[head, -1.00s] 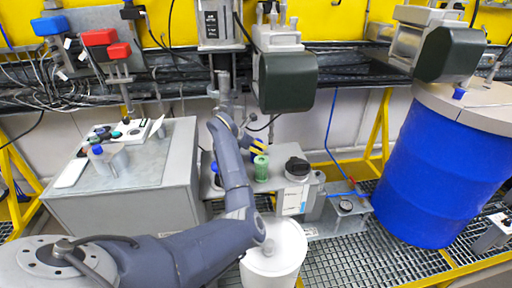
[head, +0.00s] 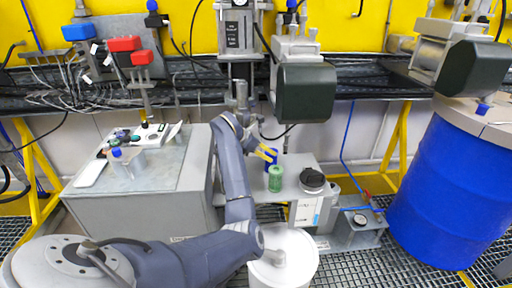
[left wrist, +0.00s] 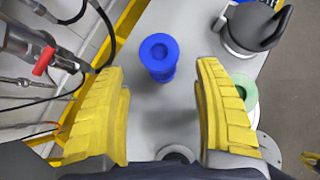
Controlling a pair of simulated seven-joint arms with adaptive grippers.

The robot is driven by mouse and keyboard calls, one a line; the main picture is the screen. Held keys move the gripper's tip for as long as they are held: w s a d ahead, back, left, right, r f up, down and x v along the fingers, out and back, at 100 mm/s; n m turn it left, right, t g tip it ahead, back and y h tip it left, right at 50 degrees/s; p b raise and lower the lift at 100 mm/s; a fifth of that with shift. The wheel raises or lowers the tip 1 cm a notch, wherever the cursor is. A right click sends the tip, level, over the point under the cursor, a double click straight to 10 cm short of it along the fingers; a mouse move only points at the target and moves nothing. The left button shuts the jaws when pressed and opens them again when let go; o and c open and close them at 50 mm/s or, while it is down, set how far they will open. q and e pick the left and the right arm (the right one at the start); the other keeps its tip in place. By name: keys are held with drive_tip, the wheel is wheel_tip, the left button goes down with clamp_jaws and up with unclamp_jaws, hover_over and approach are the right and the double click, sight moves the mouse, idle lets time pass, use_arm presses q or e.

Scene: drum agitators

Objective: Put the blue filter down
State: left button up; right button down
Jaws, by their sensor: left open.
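The blue filter (head: 272,155) stands on the grey bench top behind the green filter in the head view, partly hidden by my yellow fingers. In the left wrist view the blue filter (left wrist: 159,57) stands upright on the grey surface, in line with the gap between my fingers. My left gripper (head: 266,153) is open. In the left wrist view its fingers (left wrist: 160,72) are spread wide, with clear space on both sides of the filter. My right gripper is not in view.
The green filter (head: 275,179) stands close by, and a black-capped device (head: 312,181) is to its right. A white drum (head: 283,258) is in front and a large blue drum (head: 440,195) at right. A grey cabinet (head: 150,205) stands left. The motor (head: 305,92) hangs above.

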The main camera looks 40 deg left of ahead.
use_arm(q)
drive_tip(key=shift+v, duration=2.8)
